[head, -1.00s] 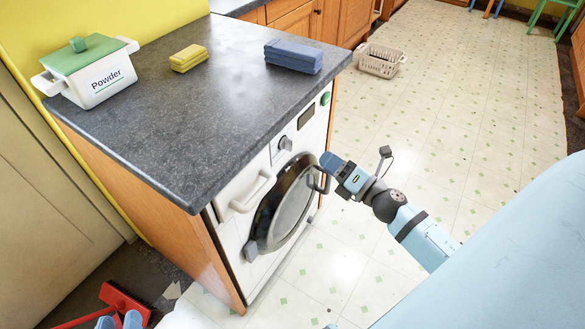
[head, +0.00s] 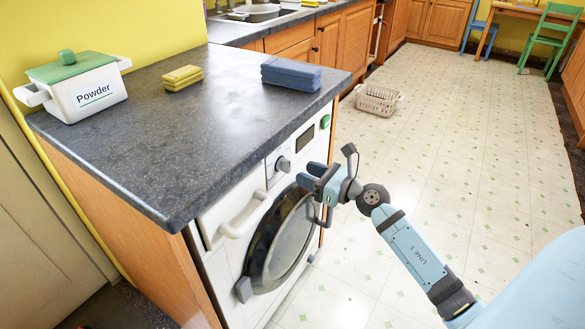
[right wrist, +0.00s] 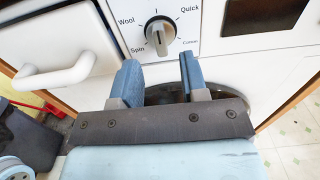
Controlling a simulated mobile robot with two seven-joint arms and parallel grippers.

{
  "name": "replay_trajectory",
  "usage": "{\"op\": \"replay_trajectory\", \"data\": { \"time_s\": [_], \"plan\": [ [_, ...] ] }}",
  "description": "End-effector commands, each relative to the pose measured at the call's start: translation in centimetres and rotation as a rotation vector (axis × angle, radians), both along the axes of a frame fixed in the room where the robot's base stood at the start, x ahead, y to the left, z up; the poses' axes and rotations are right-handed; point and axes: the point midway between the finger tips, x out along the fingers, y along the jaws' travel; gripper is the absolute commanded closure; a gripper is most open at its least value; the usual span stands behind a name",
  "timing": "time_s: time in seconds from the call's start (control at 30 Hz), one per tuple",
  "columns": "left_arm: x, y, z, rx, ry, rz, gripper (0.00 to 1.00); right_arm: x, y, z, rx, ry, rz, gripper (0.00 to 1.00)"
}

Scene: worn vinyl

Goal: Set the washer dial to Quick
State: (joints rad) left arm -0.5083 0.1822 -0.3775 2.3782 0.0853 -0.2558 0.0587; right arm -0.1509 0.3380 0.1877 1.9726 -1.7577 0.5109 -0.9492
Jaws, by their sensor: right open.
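The washer (head: 225,268) stands under the counter, with its front facing right in the head view. Its dial (head: 283,164) is a round grey knob on the upper panel. In the right wrist view the dial (right wrist: 159,36) shows from the front, with Wool upper left, Quick upper right, Spin lower left and Cottons lower right. Its grip bar stands near vertical; I cannot tell which end points. My right gripper (head: 310,175) is open and empty in front of the panel. In the right wrist view its fingertips (right wrist: 158,62) are just below the dial, apart from it.
A drawer handle (head: 245,214) juts out left of the dial. The round door (head: 280,240) is below. A basket (head: 378,99) sits on the otherwise open floor.

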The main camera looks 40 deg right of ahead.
Motion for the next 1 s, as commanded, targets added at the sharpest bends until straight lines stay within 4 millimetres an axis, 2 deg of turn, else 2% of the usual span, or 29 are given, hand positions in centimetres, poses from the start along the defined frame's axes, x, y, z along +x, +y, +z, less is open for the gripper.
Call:
{"op": "replay_trajectory", "data": {
  "time_s": [0.1, 0.3, 0.67, 0.7, 0.87, 1.0],
  "plan": [
    [0.0, -0.1, 0.2, -0.008, -0.012, -0.003, 0.57, 2.1, 0.9, 0.0, 0.003, -0.002, 0.0, 0.6],
    [0.0, -0.2, 0.7, -0.021, -0.033, -0.007, 0.57, 4.1, 1.7, 0.0, 0.003, -0.001, -0.001, 0.6],
    [0.0, -0.3, 0.9, -0.024, -0.039, -0.01, 0.57, 4.7, 1.9, 0.0, 0.002, 0.001, 0.0, 0.6],
    [0.0, -0.3, 0.9, -0.024, -0.039, -0.01, 0.57, 4.6, 1.9, 0.0, 0.002, 0.0, 0.0, 0.64],
    [0.0, -0.3, 0.9, -0.024, -0.039, -0.01, 0.57, 4.6, 1.9, 0.0, 0.002, 0.0, -0.001, 1.0],
    [0.0, -0.3, 0.9, -0.023, -0.038, -0.011, 0.57, 4.6, 1.9, 0.0, 0.003, 0.0, 0.0, 1.0]
  ]
}}
